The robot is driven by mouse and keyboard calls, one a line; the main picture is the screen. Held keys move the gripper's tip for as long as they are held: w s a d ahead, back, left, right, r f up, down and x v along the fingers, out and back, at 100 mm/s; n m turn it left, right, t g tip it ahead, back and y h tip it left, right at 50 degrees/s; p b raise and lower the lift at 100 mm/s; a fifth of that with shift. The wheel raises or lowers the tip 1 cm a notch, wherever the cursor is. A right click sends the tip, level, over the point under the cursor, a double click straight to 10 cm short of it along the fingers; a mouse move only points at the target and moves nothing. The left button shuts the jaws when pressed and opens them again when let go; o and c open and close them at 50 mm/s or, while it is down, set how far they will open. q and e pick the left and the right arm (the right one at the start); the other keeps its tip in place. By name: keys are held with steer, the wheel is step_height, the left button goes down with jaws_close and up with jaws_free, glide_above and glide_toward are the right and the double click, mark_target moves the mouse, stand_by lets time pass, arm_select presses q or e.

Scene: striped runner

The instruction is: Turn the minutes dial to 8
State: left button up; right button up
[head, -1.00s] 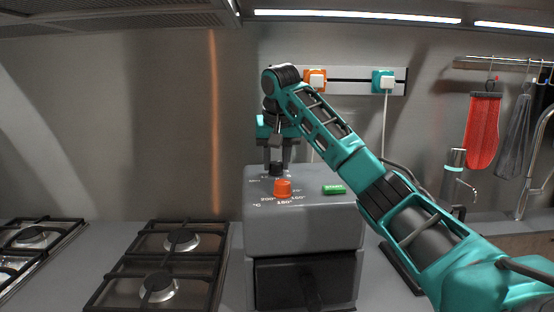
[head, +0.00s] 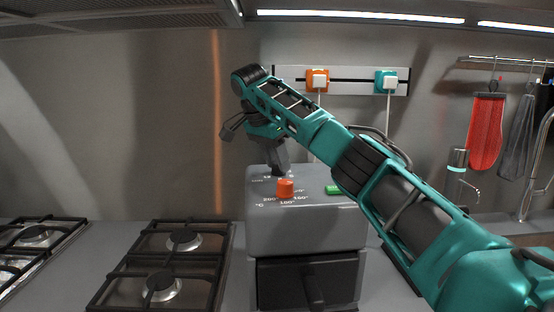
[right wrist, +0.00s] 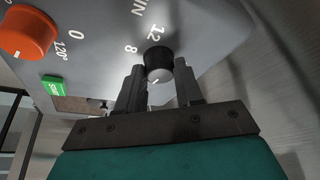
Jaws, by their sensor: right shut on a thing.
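The minutes dial (right wrist: 159,58) is a small dark knob on the sloping top of the grey oven unit (head: 305,228). In the right wrist view it sits between the two fingers of my right gripper (right wrist: 159,72), which is shut on it. A white mark shows on the knob's near lower side, turned away from the printed 8 (right wrist: 131,49) and 12 (right wrist: 153,31). My left gripper is not in view.
Gas hobs (head: 160,265) lie to the left. Two plugs on a rail (head: 340,80) are on the wall behind.

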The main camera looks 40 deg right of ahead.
steer(key=m+g, duration=0.1)
steer(key=m, duration=0.3)
steer(key=shift+w+m+g+y, duration=0.15)
steer(key=shift+m+g+y, duration=0.15)
steer(key=shift+g, duration=0.1)
steer(key=shift+m, duration=0.3)
stand_by(0.3)
steer(key=o, duration=1)
steer(key=shift+o, duration=0.2)
steer(key=shift+d, duration=0.1)
